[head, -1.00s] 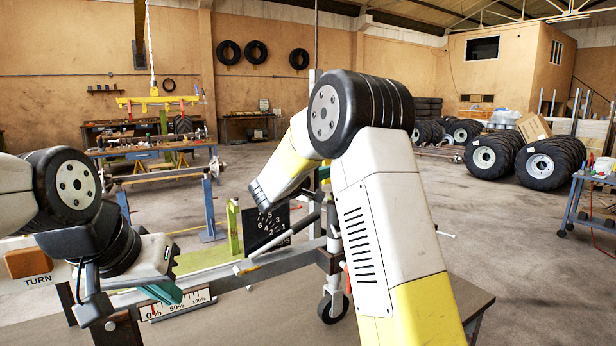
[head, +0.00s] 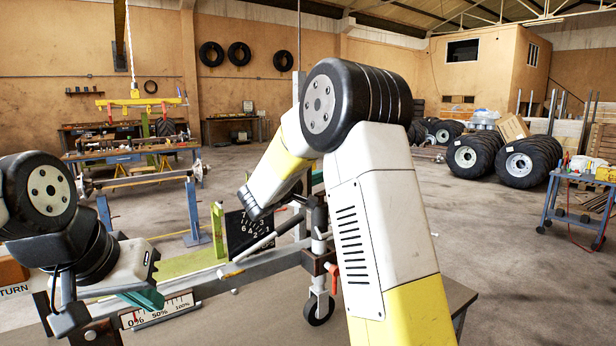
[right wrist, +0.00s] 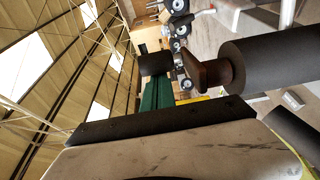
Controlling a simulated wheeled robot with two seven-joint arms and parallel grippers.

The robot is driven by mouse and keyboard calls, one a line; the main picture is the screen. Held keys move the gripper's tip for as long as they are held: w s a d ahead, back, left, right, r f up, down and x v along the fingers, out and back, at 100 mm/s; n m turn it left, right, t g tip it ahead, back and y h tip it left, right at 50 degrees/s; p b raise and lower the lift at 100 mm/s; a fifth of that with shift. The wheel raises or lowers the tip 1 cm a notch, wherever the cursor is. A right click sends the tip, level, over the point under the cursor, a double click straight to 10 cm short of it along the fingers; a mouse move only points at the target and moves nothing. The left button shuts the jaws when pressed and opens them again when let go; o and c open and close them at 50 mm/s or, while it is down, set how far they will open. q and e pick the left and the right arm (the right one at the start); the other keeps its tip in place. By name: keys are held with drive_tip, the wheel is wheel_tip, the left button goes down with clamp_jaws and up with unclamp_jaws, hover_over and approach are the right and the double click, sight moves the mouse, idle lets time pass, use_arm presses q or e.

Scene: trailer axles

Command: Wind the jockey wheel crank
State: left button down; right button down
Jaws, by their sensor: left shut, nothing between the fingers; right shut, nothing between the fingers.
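My left gripper (head: 152,292), with teal fingers, is shut and empty above the bench at the lower left. My right arm crosses in front of the post and hides part of it. In the right wrist view my right gripper (right wrist: 156,66) is shut and empty, beside a rusty brown piece (right wrist: 207,73) and a dark cylinder (right wrist: 272,66).
A percent gauge (head: 157,311) lies along the front, with a TURN sign (head: 14,290) at the left edge. Stacked wheels (head: 520,162) and a blue cart (head: 580,190) stand right. Open floor lies between.

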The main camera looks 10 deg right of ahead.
drive_tip(key=shift+d+m+g+h, duration=0.15)
drive_tip(key=shift+m+g+h, duration=0.35)
drive_tip(key=shift+g, duration=0.1)
drive_tip(key=m+g, duration=0.1)
drive_tip(key=m+g+h, duration=0.1)
drive_tip(key=d+g+h, duration=0.1)
drive_tip(key=shift+s+m+g, duration=0.35)
drive_tip(key=shift+m+g, duration=0.05)
drive_tip(key=shift+s+d, duration=0.55)
drive_tip(key=shift+s, duration=0.05)
drive_tip(key=shift+s+d+m+g+h, duration=0.15)
drive_tip(key=shift+m+g+h, duration=0.25)
drive_tip(key=shift+m+g, duration=0.6)
drive_tip(key=shift+s+d+g, duration=0.15)
drive_tip(key=shift+s+g, duration=0.05)
drive_tip(key=shift+s, duration=0.6)
drive_tip(key=shift+s+d+g, duration=0.15)
drive_tip(key=shift+s+g, duration=0.05)
drive_tip(key=shift+s, duration=0.85)
